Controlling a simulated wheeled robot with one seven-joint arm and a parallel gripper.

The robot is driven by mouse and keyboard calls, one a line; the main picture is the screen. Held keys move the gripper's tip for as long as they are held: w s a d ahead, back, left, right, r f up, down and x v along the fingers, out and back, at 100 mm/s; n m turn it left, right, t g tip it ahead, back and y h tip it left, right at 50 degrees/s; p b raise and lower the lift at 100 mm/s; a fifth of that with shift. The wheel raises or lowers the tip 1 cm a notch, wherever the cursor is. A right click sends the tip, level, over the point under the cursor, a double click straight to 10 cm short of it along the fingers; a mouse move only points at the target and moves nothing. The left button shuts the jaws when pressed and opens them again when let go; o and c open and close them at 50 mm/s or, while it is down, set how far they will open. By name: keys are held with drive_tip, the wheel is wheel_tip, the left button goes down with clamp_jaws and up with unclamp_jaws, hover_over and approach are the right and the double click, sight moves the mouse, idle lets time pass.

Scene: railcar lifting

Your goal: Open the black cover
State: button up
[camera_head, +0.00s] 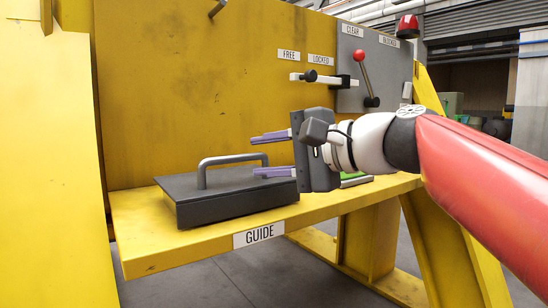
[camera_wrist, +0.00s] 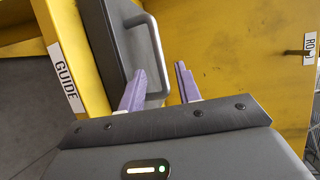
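The black cover (camera_head: 225,200) lies flat and closed on the yellow ledge, with a grey bar handle (camera_head: 232,158) standing up from its top. My gripper (camera_head: 254,156) comes from the right, level with the handle's right end, its two purple fingers apart, one above the other. In the wrist view the cover (camera_wrist: 110,40) is at upper left. The handle (camera_wrist: 158,50) reaches down toward the space between the fingers of my gripper (camera_wrist: 160,69), nearer the left finger. I see no grip on it; contact with the left finger is unclear.
The yellow ledge (camera_head: 160,245) carries a GUIDE label (camera_head: 259,234). Behind stands a yellow wall (camera_head: 180,90). A slide bar with a black knob (camera_head: 310,76) and a red-knobbed lever (camera_head: 366,80) are above. A green item (camera_head: 354,180) lies partly hidden behind my gripper.

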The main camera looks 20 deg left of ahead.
drive_tip(key=shift+s+d, duration=0.15)
drive_tip(key=shift+d, duration=0.4)
